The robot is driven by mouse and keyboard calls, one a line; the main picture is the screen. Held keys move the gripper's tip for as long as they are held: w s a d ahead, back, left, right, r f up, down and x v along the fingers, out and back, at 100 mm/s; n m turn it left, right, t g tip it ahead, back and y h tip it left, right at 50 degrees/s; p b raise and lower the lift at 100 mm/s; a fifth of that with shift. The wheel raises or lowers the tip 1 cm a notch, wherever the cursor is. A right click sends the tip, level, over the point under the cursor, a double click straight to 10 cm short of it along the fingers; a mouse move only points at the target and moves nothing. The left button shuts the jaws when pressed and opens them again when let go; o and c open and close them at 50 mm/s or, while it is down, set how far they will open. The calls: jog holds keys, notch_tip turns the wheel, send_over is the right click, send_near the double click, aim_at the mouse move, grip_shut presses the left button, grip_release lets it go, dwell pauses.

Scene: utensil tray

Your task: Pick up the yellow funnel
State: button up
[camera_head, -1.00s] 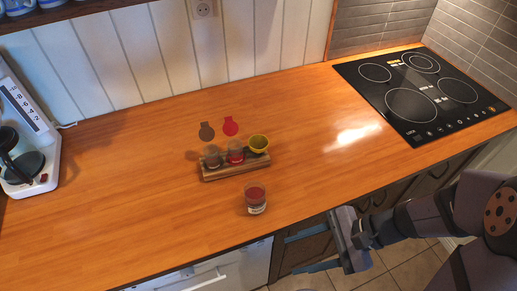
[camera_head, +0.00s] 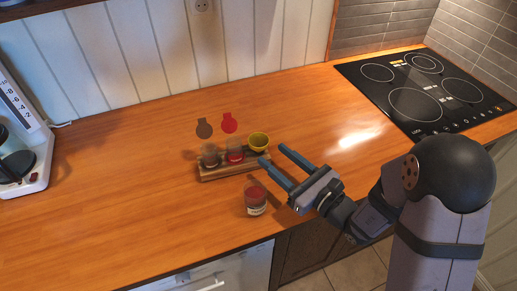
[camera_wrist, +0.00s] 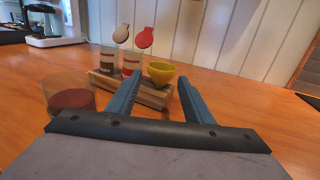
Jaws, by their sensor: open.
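The yellow funnel (camera_head: 259,141) sits at the right end of a small wooden rack (camera_head: 208,176). It looks like a small yellow bowl from above. My gripper (camera_head: 272,155) is open and empty, its two blue fingers pointing toward the funnel from the right front. In the wrist view the funnel (camera_wrist: 161,73) shows beyond and between the fingertips (camera_wrist: 157,76), apart from them. The left finger hides part of the rack (camera_wrist: 150,94) there.
Two glass jars, one grey-brown (camera_head: 210,157) and one red (camera_head: 235,155), stand in the rack. A grey lid (camera_head: 204,128) and a red lid (camera_head: 229,123) are behind them. A glass with red contents (camera_head: 255,198) stands in front, near my gripper. A cooktop (camera_head: 420,90) is at right.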

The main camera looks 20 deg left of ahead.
aim_at(265, 146)
jog(key=shift+w+a, duration=0.15)
jog(key=shift+w+a+r, duration=0.15)
jog(key=shift+a, duration=0.3)
jog(key=shift+p+x, duration=1.6)
jog(key=shift+x, duration=1.55)
jog(key=shift+w+d, duration=0.1)
jog(key=shift+w, duration=0.05)
jog(key=shift+c, duration=0.4)
jog(key=c, duration=0.6)
